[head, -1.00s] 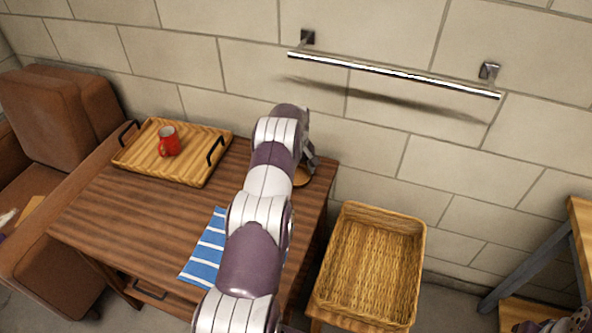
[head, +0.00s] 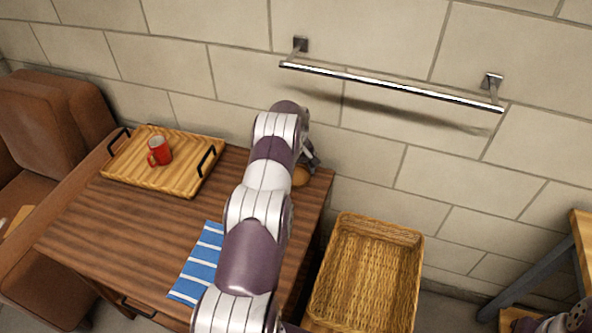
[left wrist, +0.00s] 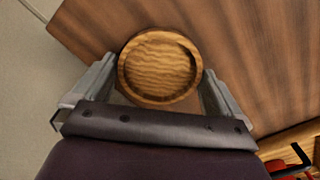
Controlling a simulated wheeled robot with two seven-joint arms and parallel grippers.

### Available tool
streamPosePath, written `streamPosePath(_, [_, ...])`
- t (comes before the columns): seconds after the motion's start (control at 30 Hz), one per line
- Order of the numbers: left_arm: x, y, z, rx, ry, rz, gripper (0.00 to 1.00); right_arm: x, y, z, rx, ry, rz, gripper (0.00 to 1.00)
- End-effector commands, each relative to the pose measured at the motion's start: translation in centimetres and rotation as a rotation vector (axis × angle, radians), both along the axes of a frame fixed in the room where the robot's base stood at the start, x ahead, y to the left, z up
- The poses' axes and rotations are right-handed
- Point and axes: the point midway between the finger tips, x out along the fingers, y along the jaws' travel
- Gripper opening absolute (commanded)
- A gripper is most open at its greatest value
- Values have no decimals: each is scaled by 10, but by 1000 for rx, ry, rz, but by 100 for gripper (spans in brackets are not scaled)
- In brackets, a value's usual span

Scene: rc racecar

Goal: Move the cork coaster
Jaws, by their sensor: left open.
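The cork coaster (left wrist: 158,66) is a round, brown, wood-grained disc with a raised rim, near the table's corner. In the head view the coaster (head: 300,177) is partly hidden by my left arm. My left gripper (left wrist: 160,85) is open, with one finger on each side of the coaster; I cannot tell whether they touch it. In the head view my left gripper (head: 312,160) shows only in part behind the arm. At the lower right edge of the head view is a small part of my right arm; its gripper jaws cannot be made out.
A blue striped cloth (head: 200,265) lies near the front. A wicker basket (head: 374,232) stands right of the table. A metal bar (head: 390,86) is on the wall.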

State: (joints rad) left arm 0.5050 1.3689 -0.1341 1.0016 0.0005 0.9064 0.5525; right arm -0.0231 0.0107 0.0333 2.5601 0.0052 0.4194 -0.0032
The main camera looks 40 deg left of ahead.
Motion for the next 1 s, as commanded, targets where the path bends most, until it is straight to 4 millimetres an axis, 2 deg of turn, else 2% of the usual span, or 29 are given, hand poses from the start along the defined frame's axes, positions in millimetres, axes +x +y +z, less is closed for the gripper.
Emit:
streamPosePath(0.17, [0,0,4,0,-1,0,100,0,0,0,0,0,0,43])
streamPosePath(0.27, [1,1,12,1,-2,0,100,0,0,1,0,0,0,43])
streamPosePath(0.5, [1,0,55,0,-1,0,100,0,0,10,0,0,0,43])
streamPosePath(0.53, [1,0,66,0,0,0,100,0,0,22,0,1,0,43])
streamPosePath(0.6, [0,0,76,0,1,0,100,0,0,33,0,-1,0,43])
streamPosePath(1.0, [1,0,74,-1,0,0,100,0,0,32,0,0,0,43])
